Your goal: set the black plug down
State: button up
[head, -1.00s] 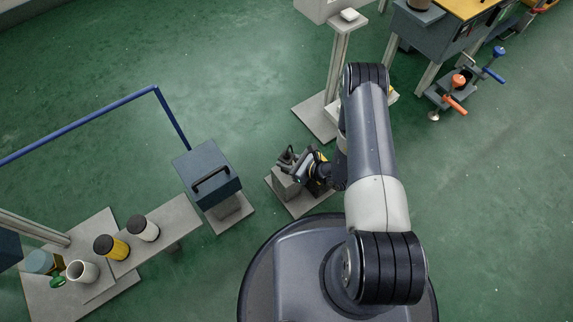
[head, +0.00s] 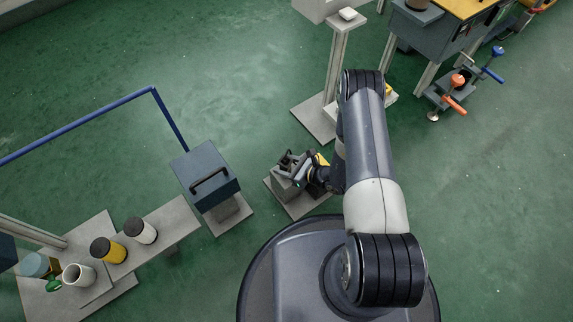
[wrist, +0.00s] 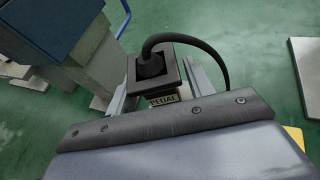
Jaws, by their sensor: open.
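The black plug (wrist: 150,64), with a black cord curving to the right, stands upright on a dark square block with a label reading PEDAL, in the wrist view. The block tops a small grey stand; in the head view the stand's base plate (head: 303,207) lies on the floor just in front of my body. My gripper (wrist: 158,82) is open, with one grey finger on each side of the block and a gap showing at the plug. In the head view my gripper (head: 294,167) is over this stand, and the plug is too small to make out clearly.
A blue-grey box with a black handle (head: 205,172) stands close on the left. Further left, a grey bench (head: 168,226) holds a yellow jar (head: 108,249) and a white jar (head: 140,229). A post on a plate (head: 315,119) stands behind.

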jog(key=shift+r, duration=0.1)
jog(key=shift+d+r+p, duration=0.15)
jog(key=shift+p, duration=0.15)
jog(key=p+v, duration=0.2)
jog(key=v, duration=0.9)
jog(key=shift+s+d+p, duration=0.2)
jog(key=shift+d+p, duration=0.1)
jog(key=shift+r, duration=0.1)
jog(key=shift+c, duration=0.4)
